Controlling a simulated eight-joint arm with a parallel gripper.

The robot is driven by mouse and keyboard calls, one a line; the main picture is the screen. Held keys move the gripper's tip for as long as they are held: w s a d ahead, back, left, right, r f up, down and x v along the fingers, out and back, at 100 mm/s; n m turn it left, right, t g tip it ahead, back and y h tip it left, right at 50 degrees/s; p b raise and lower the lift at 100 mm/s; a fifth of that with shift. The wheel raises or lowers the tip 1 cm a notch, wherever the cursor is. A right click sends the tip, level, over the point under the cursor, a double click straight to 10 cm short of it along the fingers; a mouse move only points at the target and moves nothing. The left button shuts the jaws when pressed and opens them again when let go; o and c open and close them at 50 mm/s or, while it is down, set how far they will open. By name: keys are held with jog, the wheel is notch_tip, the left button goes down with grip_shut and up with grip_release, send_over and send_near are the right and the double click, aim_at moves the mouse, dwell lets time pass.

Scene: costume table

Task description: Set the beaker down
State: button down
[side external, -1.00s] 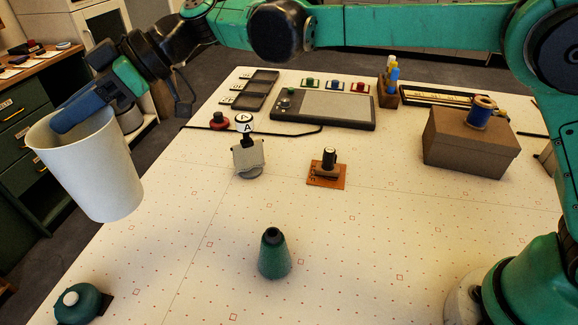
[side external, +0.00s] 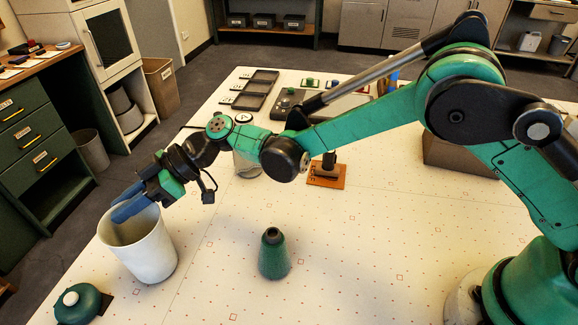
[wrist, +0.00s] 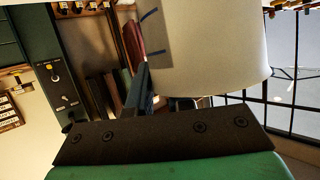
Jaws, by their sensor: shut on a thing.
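The white beaker (side external: 148,252) is at the left edge of the table, in the side external view, tilted slightly with its open rim up. My gripper (side external: 128,206) is shut on the beaker's wall near the rim, one blue finger reaching inside. I cannot tell whether its base touches the table. In the wrist view the beaker (wrist: 215,45) fills the upper middle, beside a dark finger (wrist: 140,90); its base is not identifiable there.
A green cone-shaped bottle (side external: 273,255) stands right of the beaker. A green round object with a white knob (side external: 80,303) is close by at lower left. An orange board (side external: 326,175) lies farther back, partly behind my arm.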

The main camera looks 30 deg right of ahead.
jog(key=shift+f, duration=0.1)
jog(key=c, duration=0.8)
grip_release()
jog(key=shift+r, duration=0.2)
jog(key=s+d+r+m+t+h, duration=0.1)
jog(key=s+d+r+m+h, duration=0.15)
jog(key=d, duration=0.55)
jog(key=s+d+r+m+t+h, duration=0.2)
jog(key=d+m, duration=0.2)
jog(key=d, duration=0.3)
jog(key=s+d+r+m+t+h, duration=0.1)
jog(key=s+d+r+m+h, duration=0.15)
jog(key=d, duration=0.55)
jog(key=s+d+f+m+t+h, duration=0.2)
jog(key=s+d+m+h, duration=0.4)
jog(key=d, duration=0.5)
jog(key=shift+s+d+m, duration=0.15)
jog(key=shift+d+m, duration=0.25)
jog(key=shift+m, duration=0.3)
